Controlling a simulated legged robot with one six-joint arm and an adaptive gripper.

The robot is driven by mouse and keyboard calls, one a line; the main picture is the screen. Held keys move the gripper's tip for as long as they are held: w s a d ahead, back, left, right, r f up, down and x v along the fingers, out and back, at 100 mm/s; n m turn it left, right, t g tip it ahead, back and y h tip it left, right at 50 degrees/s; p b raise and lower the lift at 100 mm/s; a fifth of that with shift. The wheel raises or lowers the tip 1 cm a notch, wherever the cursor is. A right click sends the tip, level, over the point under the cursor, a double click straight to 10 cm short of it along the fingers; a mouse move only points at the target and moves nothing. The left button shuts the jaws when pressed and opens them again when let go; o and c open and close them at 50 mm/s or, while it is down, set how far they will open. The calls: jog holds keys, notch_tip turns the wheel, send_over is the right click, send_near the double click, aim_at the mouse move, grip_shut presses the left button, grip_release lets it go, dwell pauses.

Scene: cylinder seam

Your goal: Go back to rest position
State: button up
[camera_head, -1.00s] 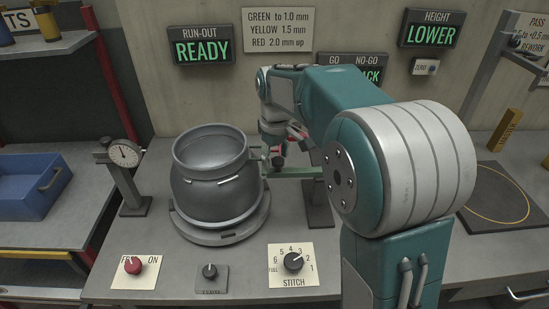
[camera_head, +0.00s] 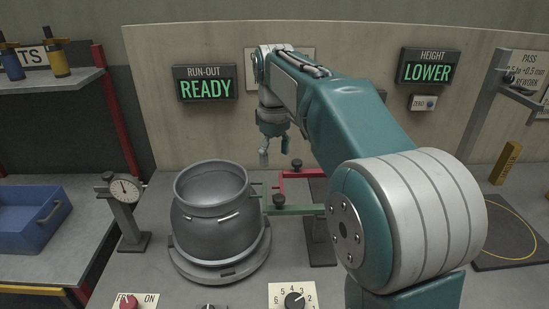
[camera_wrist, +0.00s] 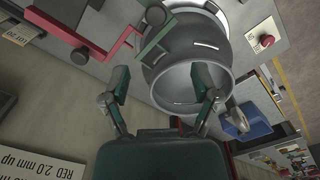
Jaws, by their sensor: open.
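My gripper (camera_head: 274,146) hangs above the bench in the head view, up and to the right of the grey metal cylinder and in front of the back panel. In the wrist view my gripper (camera_wrist: 166,112) has its two fingers spread apart with nothing between them. The cylinder (camera_head: 214,230) stands upright on a round turntable (camera_head: 222,272), with short bright strips on its side. It also shows in the wrist view (camera_wrist: 190,58) beyond the fingertips.
A green gauge arm (camera_head: 298,210) and a red one (camera_head: 303,173) reach from a stand right of the cylinder. A dial gauge (camera_head: 125,191) stands left. My arm covers part of the back panel. A blue bin (camera_head: 32,220) sits on the left bench.

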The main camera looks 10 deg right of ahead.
jog(key=s+d+f+m+t, duration=0.1)
jog(key=s+f+m+t, duration=0.1)
jog(key=s, duration=1.1)
jog(key=s+f+m+t, duration=0.3)
jog(key=s+f, duration=0.3)
jog(key=s, duration=0.6)
jog(key=shift+s+d+m+t, duration=0.3)
jog(key=shift+s+d+m, duration=0.1)
jog(key=shift+m, duration=0.5)
